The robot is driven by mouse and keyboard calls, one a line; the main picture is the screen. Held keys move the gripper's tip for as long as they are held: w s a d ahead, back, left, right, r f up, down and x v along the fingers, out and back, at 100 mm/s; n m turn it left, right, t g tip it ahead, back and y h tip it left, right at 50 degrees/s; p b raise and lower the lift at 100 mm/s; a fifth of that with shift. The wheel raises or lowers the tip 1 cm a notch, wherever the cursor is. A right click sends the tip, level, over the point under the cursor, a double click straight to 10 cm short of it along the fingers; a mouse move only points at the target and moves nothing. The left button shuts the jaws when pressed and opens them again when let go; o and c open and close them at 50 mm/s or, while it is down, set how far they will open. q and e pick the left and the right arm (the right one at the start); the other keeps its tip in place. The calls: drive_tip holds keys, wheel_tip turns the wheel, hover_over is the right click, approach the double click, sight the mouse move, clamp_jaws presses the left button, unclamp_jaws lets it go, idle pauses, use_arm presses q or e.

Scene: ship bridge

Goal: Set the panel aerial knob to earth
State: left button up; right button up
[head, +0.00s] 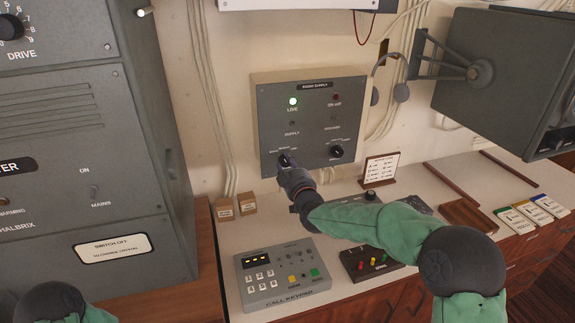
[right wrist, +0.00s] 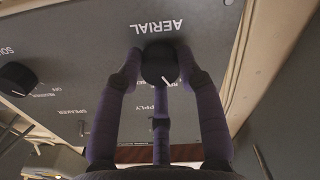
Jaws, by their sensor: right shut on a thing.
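The grey wall panel (head: 262,110) hangs on the wall in the middle of the head view. My right gripper (head: 287,162) is at the panel's lower left, over the aerial knob. In the right wrist view, the black round aerial knob (right wrist: 159,60) sits between the purple fingers of my right gripper (right wrist: 160,75), which are shut on it. Its white mark points to the lower right of that upside-down picture. The AERIAL label (right wrist: 158,26) shows beside it; the position words near the knob are mostly hidden by the fingers. My left gripper is out of view.
A second black knob (head: 336,151) is on the panel's right; it also shows in the right wrist view (right wrist: 16,78). A green LIVE lamp (head: 293,101) is lit. A grey cabinet (head: 85,150) stands left.

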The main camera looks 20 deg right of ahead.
drive_tip(key=shift+f+n+p, duration=0.15)
drive_tip(key=shift+f+n, duration=0.05)
drive_tip(key=shift+n, duration=0.75)
drive_tip(key=shift+f+n+p, duration=0.15)
drive_tip(key=shift+n, duration=0.8)
drive_tip(key=o, duration=0.9)
drive_tip(key=shift+o, duration=1.2)
drive_tip(key=shift+d, duration=0.1)
drive_tip(key=shift+r, duration=0.1)
drive_tip(key=shift+r, duration=0.1)
